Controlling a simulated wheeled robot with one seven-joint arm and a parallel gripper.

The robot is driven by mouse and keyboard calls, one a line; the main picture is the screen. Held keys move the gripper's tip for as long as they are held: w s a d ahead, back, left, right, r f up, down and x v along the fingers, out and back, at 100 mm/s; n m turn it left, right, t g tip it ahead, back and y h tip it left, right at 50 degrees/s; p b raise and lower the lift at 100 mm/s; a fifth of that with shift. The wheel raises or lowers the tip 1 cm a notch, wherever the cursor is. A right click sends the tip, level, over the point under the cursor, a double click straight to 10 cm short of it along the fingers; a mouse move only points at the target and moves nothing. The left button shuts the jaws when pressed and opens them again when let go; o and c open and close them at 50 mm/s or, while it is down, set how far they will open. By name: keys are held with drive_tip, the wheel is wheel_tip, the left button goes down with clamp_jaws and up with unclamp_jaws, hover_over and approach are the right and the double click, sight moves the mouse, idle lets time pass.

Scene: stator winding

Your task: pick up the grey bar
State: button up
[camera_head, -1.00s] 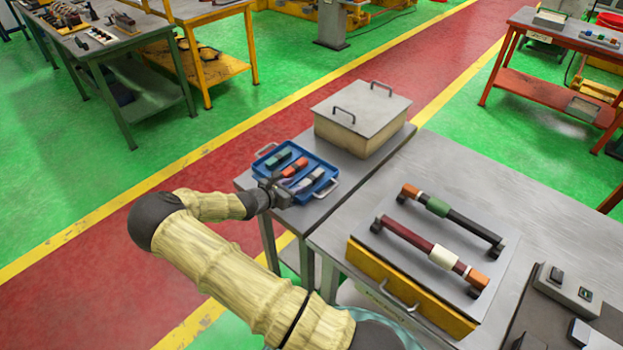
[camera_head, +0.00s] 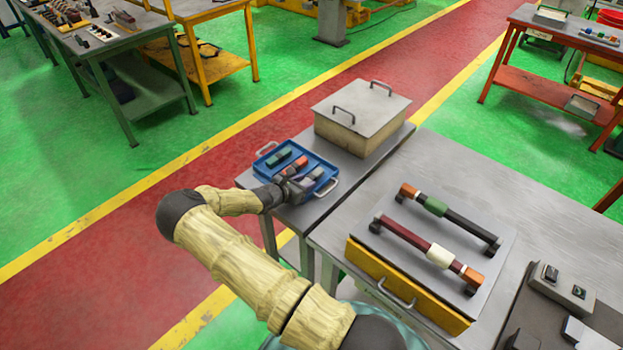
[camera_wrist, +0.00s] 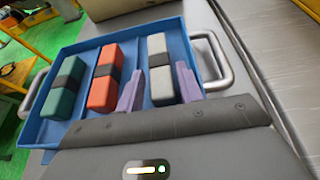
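The grey bar (camera_wrist: 161,72), light grey with a darker band around its middle, lies in the blue tray (camera_wrist: 197,52), at the right of the bars in the wrist view. My gripper (camera_wrist: 159,78) is open, with one purple finger on each side of the grey bar's near part and a gap showing on both sides. Whether the fingers are level with the bar is hard to tell. In the head view my gripper (camera_head: 298,187) is over the tray's near right part and hides much of the grey bar.
An orange bar (camera_wrist: 104,80) and a green bar (camera_wrist: 66,88) lie left of the grey bar in the tray. The tray has a metal handle (camera_wrist: 218,60) at each end. A lidded box (camera_head: 362,115) stands behind it. A fixture plate with two long bars (camera_head: 440,225) is to the right.

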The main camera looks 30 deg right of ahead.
drive_tip(key=shift+c, duration=0.5)
clamp_jaws()
drive_tip(key=shift+r, duration=0.1)
wheel_tip(320, 180, up, 18)
drive_tip(key=b, duration=0.3)
idle(0.4)
